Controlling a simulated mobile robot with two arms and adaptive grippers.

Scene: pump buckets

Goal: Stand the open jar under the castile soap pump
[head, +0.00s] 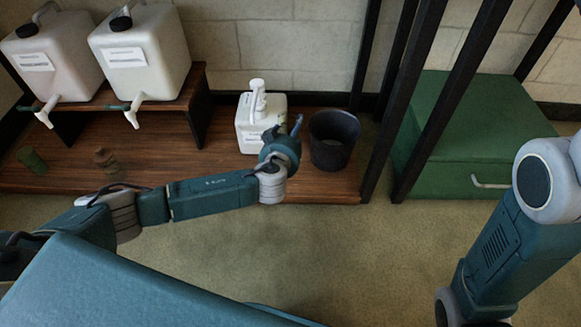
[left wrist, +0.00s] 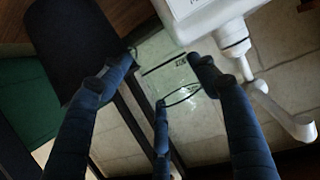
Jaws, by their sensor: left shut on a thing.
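A white square jug with a pump on top (head: 262,122) stands on the low wooden shelf; its label is too small to read. In the left wrist view the pump jug (left wrist: 200,12) is at the top right, its spout pointing to the lower right. My left gripper (head: 283,130) is in front of the jug's right side in the head view. In the left wrist view its fingers are shut around a clear jar (left wrist: 188,70) with dark markings and an open dark-edged rim. The jar appears beside the pump, not under the spout. The head view does not show it clearly. My right gripper is out of view.
A black bin (head: 333,140) stands right of the pump jug. Two white jugs with taps (head: 140,55) stand on a raised shelf at left. Small green (head: 32,160) and brown (head: 105,160) containers sit below. Dark posts and a green chest (head: 470,140) are at right.

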